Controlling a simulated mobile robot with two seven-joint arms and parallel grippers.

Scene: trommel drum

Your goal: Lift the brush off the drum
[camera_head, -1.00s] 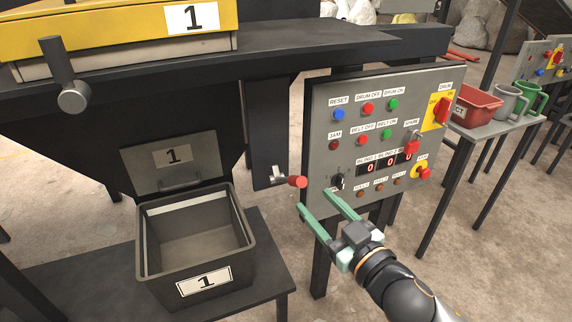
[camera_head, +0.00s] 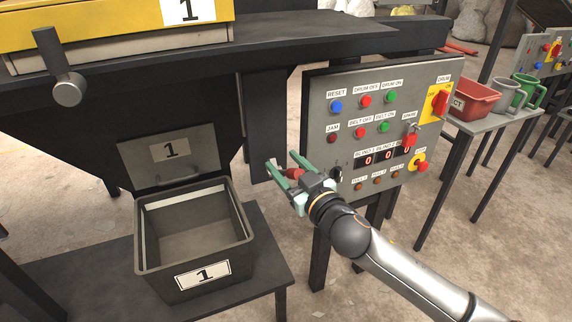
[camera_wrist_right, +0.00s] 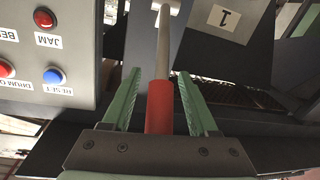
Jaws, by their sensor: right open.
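A red-handled lever (camera_head: 292,173) sticks out from the dark post left of the control panel; that it works the brush is not shown. In the right wrist view its red grip (camera_wrist_right: 159,106) and pale shaft lie between my green fingers. My right gripper (camera_head: 284,168) is open around the red grip, with a gap on both sides in the right wrist view (camera_wrist_right: 164,100). I cannot make out the brush or the drum in these views. My left gripper is not in view.
The control panel (camera_head: 328,125) with buttons stands right beside my right gripper. A dark bin (camera_head: 240,256) marked 1 sits on a low table (camera_head: 270,268). A red tray (camera_head: 470,101) and mugs stand at the right. A grey handle (camera_head: 68,90) hangs at the left.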

